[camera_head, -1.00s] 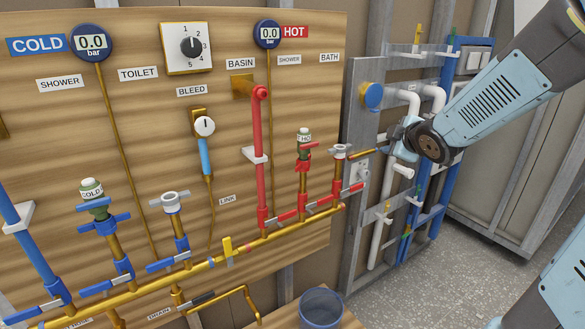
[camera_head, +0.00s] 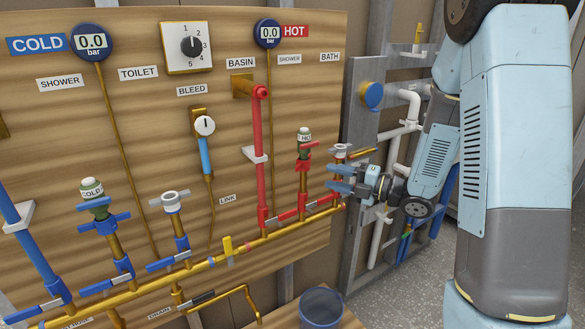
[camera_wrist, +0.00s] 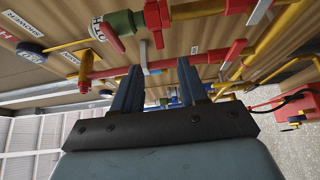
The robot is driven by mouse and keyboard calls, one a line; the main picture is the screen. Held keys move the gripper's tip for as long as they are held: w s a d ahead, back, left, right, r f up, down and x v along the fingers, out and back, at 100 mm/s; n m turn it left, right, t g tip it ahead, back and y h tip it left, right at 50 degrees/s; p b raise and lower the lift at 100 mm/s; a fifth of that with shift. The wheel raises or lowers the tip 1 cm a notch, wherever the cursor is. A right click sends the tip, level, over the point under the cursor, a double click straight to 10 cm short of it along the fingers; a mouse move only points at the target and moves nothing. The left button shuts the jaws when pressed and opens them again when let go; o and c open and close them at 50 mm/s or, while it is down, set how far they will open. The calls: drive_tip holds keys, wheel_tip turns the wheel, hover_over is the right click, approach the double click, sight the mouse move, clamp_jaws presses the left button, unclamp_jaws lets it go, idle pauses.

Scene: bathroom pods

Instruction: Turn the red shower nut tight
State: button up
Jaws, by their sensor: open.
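The red shower nut (camera_head: 303,165) sits on the upright hot shower branch, under a green fitting (camera_head: 304,152) with a red handle. In the wrist view the winged red nut (camera_wrist: 157,15) shows at the top, next to the green fitting (camera_wrist: 124,23). My gripper (camera_head: 336,178) is to the right of the hot shower branch and lower than the nut, near the bath branch. Its two blue fingers are apart with nothing held between them. In the wrist view my gripper (camera_wrist: 160,72) points toward the pipework, and the nut is beyond the fingertips, apart from them.
The bath branch with a pale winged nut (camera_head: 341,150) stands close to my fingers. A tall red basin pipe (camera_head: 258,150) is left of the shower branch. A brass pipe (camera_head: 290,225) runs below. A blue bucket (camera_head: 320,308) stands at the bottom.

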sight(299, 169)
drive_tip(key=x, duration=1.3)
drive_tip(key=shift+w+a, duration=0.1)
clamp_jaws()
